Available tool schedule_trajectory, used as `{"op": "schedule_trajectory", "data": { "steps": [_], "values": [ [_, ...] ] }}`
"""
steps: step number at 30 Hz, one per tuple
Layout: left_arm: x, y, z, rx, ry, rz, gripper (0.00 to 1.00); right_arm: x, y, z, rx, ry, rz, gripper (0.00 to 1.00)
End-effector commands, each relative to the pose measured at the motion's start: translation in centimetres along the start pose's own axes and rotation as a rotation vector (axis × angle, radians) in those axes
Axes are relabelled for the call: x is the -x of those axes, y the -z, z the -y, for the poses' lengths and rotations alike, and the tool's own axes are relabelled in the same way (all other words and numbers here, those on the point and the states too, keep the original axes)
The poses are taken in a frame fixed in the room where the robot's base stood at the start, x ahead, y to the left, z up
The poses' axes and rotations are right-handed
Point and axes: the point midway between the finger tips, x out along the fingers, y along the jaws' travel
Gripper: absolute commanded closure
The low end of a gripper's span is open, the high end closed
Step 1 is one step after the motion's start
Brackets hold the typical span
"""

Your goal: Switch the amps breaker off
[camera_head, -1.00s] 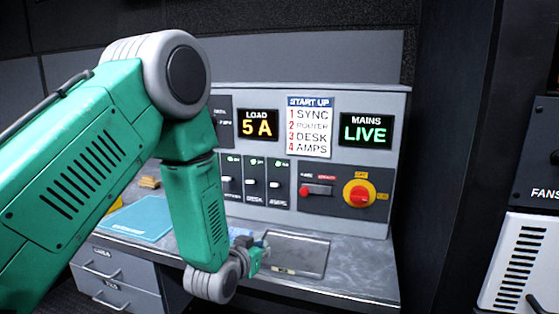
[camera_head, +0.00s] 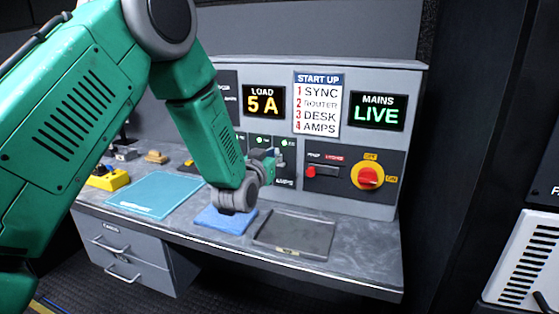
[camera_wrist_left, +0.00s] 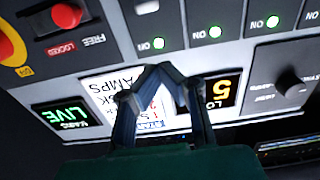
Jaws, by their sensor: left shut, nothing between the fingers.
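The amps breaker (camera_head: 287,169) is the rightmost of the breakers on the grey panel, with its green lamp lit above it. In the left wrist view, which is upside down, its lamp (camera_wrist_left: 158,43) glows green and its pale toggle (camera_wrist_left: 147,7) is at the top edge. My left gripper (camera_head: 271,156) is in front of the desk and amps breakers and partly hides them. In the left wrist view the gripper (camera_wrist_left: 160,69) has its fingertips together, with nothing between them. I cannot tell whether it touches the panel. My right gripper is not in view.
Right of the breakers are a red lock switch (camera_head: 322,171) and a red-yellow rotary switch (camera_head: 368,176). The displays read load 5 A (camera_head: 263,101) and mains LIVE (camera_head: 377,112). A blue pad (camera_head: 232,221) and a dark tray (camera_head: 292,238) lie on the desk below.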

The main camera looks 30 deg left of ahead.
Motion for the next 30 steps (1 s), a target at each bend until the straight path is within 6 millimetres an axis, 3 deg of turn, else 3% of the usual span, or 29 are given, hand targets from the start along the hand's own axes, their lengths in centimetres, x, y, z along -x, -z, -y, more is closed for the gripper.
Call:
{"op": "schedule_trajectory", "data": {
  "steps": [6, 9, 12, 18, 30],
  "values": [
    [-4.9, 0.0, -0.1, -0.001, 0.000, -0.002, 1.00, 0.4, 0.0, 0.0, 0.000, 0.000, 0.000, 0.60],
    [-6.2, -0.4, -0.1, -0.001, -0.001, 0.003, 1.00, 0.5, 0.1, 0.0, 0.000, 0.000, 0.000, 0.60],
    [-5.3, -2.1, -0.1, -0.001, -0.001, 0.005, 1.00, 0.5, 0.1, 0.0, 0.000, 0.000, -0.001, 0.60],
    [-4.8, -3.6, 0.0, 0.000, 0.000, 0.001, 1.00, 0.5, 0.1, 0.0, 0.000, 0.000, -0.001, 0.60],
    [-4.7, -3.8, 0.0, 0.000, 0.000, 0.000, 1.00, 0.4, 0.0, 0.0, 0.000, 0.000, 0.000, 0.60]
  ]
}}
